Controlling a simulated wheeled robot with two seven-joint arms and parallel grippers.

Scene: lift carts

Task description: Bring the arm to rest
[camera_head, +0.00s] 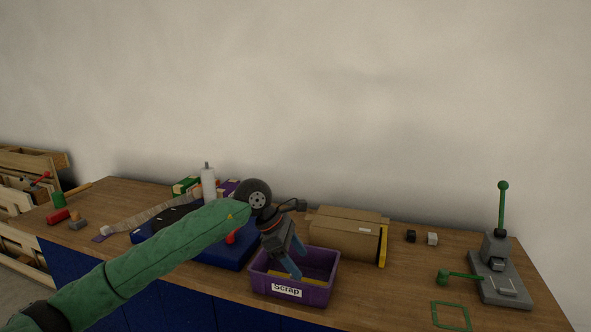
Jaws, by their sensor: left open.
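My left arm comes in from the lower left in a green sleeve. Its gripper (294,262) is open and points down over the purple bin labelled Scrap (289,291). The fingers are blue-grey, and I see nothing held between them. The fingertips overlap the bin's opening; I cannot tell how deep they reach. Something yellow (300,279) shows inside the bin. My right gripper is not in view.
A grey press with a green lever (501,210) stands far right.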

